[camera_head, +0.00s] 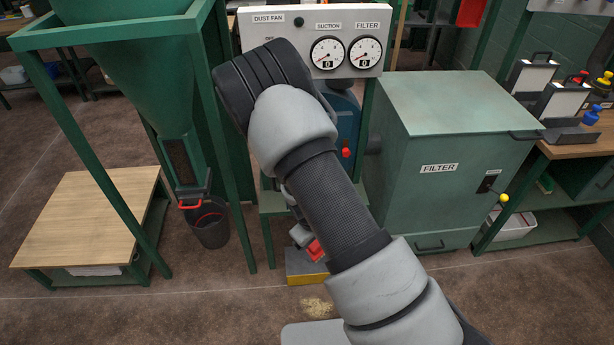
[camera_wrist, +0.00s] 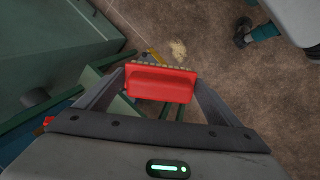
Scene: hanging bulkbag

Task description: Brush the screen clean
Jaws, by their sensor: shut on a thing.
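My gripper (camera_wrist: 160,88) is shut on a red brush (camera_wrist: 160,84), with its pale bristles pointing away from the palm, in the wrist view. In the head view the gripper is mostly hidden behind my arm, and part of the red brush (camera_head: 315,250) shows low, above the floor by a yellow-edged step. No screen can be made out for certain in either view. A green cabinet labelled FILTER (camera_head: 438,168) stands to the right of my arm, its lid down.
A panel (camera_head: 312,40) with SUCTION and FILTER gauges stands behind my arm. A green hopper frame (camera_head: 100,120) and a wooden-topped platform (camera_head: 90,215) are at left. A pale heap of dust (camera_head: 317,307) lies on the floor. A workbench (camera_head: 580,140) is at right.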

